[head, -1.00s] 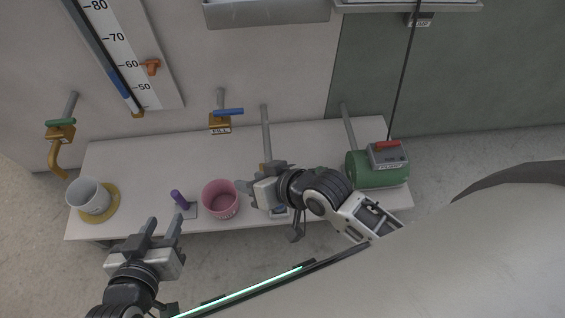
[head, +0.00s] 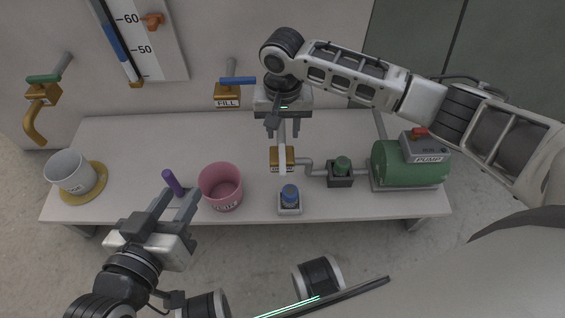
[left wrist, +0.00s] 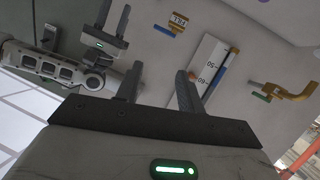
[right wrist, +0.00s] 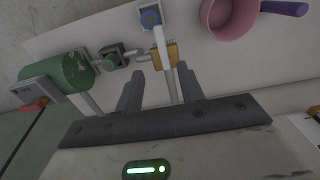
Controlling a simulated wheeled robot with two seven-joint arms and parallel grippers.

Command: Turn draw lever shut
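A brass valve box (head: 281,160) stands mid-table at the end of a pipe, with a pale bar over it; its label is too hidden to read. It shows in the right wrist view (right wrist: 170,58) just beyond my fingers. My right gripper (head: 284,128) is open and empty above and behind this box, its fingers (right wrist: 159,88) apart. A second brass valve (head: 43,93) with a green lever and curved spout is on the wall at left; its label is unreadable. I cannot tell which is the draw lever. My left gripper (head: 172,204) is open and empty near the table's front.
A FILL valve (head: 228,95) with a blue lever is on the wall. A pink pot (head: 221,186), a white cup (head: 70,172), a blue button (head: 290,194), a green button (head: 342,165) and a green pump (head: 410,165) stand on the table.

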